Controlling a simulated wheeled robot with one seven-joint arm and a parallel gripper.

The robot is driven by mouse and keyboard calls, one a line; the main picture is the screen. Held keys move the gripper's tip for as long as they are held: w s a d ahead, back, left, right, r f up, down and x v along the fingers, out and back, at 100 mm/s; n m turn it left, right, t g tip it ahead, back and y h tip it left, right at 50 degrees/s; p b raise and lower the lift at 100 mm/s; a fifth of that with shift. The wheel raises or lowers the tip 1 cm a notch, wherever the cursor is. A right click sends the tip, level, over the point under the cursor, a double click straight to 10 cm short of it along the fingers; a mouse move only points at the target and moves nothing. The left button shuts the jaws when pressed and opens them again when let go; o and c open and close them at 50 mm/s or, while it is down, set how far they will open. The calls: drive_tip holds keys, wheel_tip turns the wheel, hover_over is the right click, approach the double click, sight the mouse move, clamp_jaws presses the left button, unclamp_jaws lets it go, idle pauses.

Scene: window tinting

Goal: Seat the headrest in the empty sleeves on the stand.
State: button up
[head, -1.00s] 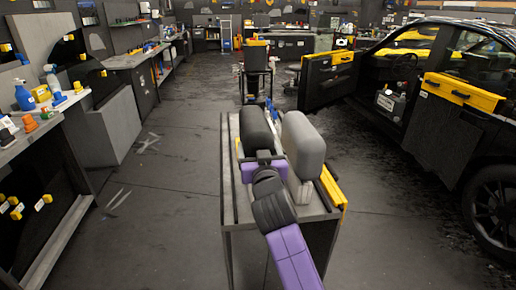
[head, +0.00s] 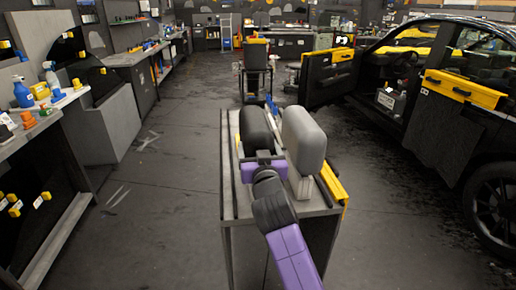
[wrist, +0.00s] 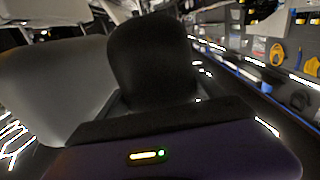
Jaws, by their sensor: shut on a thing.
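A black headrest (head: 255,130) is upright over the left part of the stand (head: 229,190). My gripper (head: 263,158) is shut on it from the near side, low on the headrest. In the wrist view the black headrest (wrist: 153,62) rises straight ahead of the dark jaw edge. A second, grey headrest (head: 304,138) stands upright just to its right on the stand, with a narrow gap. In the wrist view the grey headrest (wrist: 55,85) is at the left. The black headrest's posts and the sleeves under it are hidden, so I cannot tell whether they meet.
A yellow-and-black tool (head: 333,183) lies along the stand's right edge. A car (head: 440,110) with an open door stands at the right. A bench with bottles (head: 23,94) runs along the left. The floor (head: 165,190) left of the stand is clear.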

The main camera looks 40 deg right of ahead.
drive_tip(key=shift+f+b, duration=0.3)
drive_tip(key=o, duration=2.1)
drive_tip(key=shift+f, duration=0.15)
drive_tip(key=shift+b+v, duration=0.6)
drive_tip(key=shift+v, duration=3.3)
drive_tip(key=s+a+f+n+t+y, duration=0.1)
drive_tip(key=s+a+f+n+y, duration=0.25)
drive_tip(key=s+a+f, duration=0.4)
drive_tip(key=s+a+f+n+y, duration=0.3)
drive_tip(key=s+a+f+y, duration=0.15)
drive_tip(key=s+f, duration=0.5)
drive_tip(key=s+a, duration=0.2)
drive_tip(key=s, duration=0.5)
drive_tip(key=s+a+r+y, duration=0.1)
drive_tip(key=s+a, duration=0.2)
drive_tip(key=s, duration=0.4)
drive_tip(key=s+a+r+g+y, duration=0.1)
drive_tip(key=s+a, duration=0.1)
drive_tip(key=s, duration=0.5)
drive_tip(key=shift+s+a, duration=0.1)
drive_tip(key=shift+a, duration=0.2)
